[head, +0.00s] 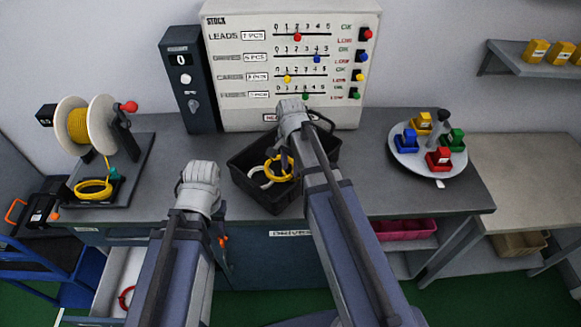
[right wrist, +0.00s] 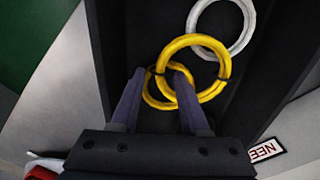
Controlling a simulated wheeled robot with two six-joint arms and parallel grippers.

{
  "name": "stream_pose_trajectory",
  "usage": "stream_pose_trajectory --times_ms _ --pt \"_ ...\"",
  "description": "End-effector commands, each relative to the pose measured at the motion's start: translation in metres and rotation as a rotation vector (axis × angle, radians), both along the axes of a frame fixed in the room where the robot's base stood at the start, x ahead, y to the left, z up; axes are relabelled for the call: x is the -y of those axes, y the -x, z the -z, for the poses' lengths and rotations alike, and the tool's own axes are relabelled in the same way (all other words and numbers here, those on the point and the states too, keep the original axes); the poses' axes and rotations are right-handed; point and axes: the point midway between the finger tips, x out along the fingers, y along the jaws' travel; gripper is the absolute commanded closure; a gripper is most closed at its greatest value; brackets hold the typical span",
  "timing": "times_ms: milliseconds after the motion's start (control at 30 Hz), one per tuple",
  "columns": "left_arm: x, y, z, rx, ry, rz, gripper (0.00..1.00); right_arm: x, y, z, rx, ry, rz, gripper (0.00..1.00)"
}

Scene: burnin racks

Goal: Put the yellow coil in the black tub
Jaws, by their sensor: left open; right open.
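A yellow coil (head: 276,170) is inside the black tub (head: 253,195) on the bench. In the right wrist view the yellow coil (right wrist: 190,45) shows as overlapping yellow loops with dark ties, beside and partly over a white coil (right wrist: 240,20). My right gripper (head: 287,163) is open over the tub, its fingertips (right wrist: 160,75) at the yellow loops. I cannot tell whether they touch. Another yellow coil (head: 93,190) lies below the spool at the left. My left gripper (head: 222,240) is open in front of the bench, largely hidden by its arm, away from the tub.
A yellow-wound spool (head: 100,125) stands at the left. A dark dial box (head: 190,80) and a stock panel (head: 230,60) are behind the tub. A round tray (head: 400,160) with coloured blocks is at the right. An open drawer (head: 115,270) sticks out at lower left.

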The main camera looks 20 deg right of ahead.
Motion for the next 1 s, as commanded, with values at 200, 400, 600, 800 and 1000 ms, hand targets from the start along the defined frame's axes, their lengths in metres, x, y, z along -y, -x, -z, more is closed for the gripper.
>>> stream_pose_trajectory --times_ms 200,400,600,800,1000 --pt "0.000 0.000 -0.037 0.000 0.000 0.001 0.55 0.000 0.000 -0.037 0.000 0.000 0.000 0.55" --pt "0.000 0.000 -0.068 0.000 0.000 0.001 0.55 0.000 0.000 -0.068 0.000 0.000 0.000 0.55" --pt "0.000 0.000 -0.097 0.000 0.001 -0.004 0.55 0.000 0.000 -0.097 0.000 0.000 0.000 0.55" --pt "0.000 0.000 -0.108 0.000 0.002 -0.008 0.55 0.000 0.000 -0.108 0.000 0.000 0.000 0.55" --pt "0.000 0.000 -0.107 0.000 0.002 -0.009 0.55 -0.009 0.007 -0.107 -0.003 0.003 -0.057 0.55"
